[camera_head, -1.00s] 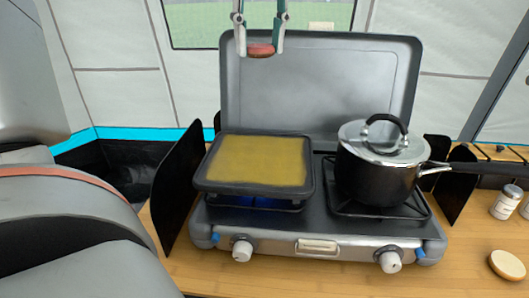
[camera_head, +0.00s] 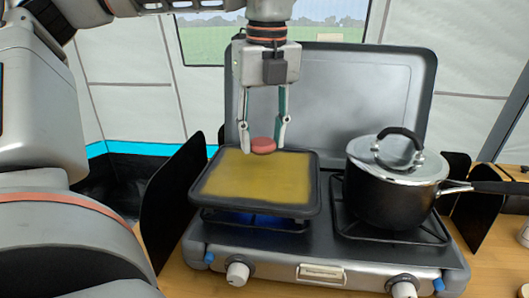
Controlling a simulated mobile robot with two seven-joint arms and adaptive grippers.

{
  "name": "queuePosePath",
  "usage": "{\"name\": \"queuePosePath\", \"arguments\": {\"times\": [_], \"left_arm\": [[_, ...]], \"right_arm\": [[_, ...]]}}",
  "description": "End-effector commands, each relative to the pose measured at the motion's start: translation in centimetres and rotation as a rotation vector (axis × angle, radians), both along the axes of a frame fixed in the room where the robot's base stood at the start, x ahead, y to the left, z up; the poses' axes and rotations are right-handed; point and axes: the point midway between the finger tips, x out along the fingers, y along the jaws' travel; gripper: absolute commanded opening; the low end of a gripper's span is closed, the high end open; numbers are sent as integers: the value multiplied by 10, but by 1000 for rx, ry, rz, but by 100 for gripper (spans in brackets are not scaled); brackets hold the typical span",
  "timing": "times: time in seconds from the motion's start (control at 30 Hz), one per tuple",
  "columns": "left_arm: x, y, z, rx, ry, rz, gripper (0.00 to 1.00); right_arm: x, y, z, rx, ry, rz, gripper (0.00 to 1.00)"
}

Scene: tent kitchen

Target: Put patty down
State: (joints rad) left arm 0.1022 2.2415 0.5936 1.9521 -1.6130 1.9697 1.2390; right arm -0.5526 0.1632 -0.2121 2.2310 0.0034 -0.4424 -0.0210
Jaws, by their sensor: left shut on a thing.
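The patty (camera_head: 263,146) is a small reddish-brown disc. My left gripper (camera_head: 263,144) points down with its fingers shut on the patty from both sides. It holds the patty over the back part of the square griddle pan (camera_head: 250,205), which has a yellowish surface and a dark rim. Whether the patty touches the pan is hard to tell. The pan sits on the left burner of the grey camping stove (camera_head: 330,258), with a blue flame under it. My right gripper is not in view.
A black pot (camera_head: 388,198) with a shiny lid stands on the right burner, its handle reaching right. The raised stove lid (camera_head: 365,95) stands behind the gripper. A black wind screen (camera_head: 172,205) flanks the stove on the left. The pan's surface is otherwise empty.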

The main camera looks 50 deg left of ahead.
Motion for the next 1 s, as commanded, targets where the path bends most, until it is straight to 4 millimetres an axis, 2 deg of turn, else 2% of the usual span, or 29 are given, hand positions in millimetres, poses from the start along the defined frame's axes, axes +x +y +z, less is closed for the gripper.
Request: {"name": "queuePosePath", "arguments": {"times": [0.1, 0.2, 0.47, 0.63, 0.67, 0.7, 1.0], "left_arm": [[0, 0, -22, -2, 9, -1, 18], [0, 0, -35, -2, 7, -2, 18], [0, 0, -35, 0, 1, -1, 18], [0, 0, -40, 0, 4, -1, 18], [0, 0, -39, 0, 4, -1, 45], [0, 0, -39, 0, 3, -1, 54], [0, 0, -38, 0, 2, -1, 54]], "right_arm": [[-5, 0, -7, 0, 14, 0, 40], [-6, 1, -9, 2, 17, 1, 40], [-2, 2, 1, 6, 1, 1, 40], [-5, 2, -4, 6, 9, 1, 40], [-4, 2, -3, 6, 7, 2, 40], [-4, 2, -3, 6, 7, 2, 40], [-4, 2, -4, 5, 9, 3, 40]]}}
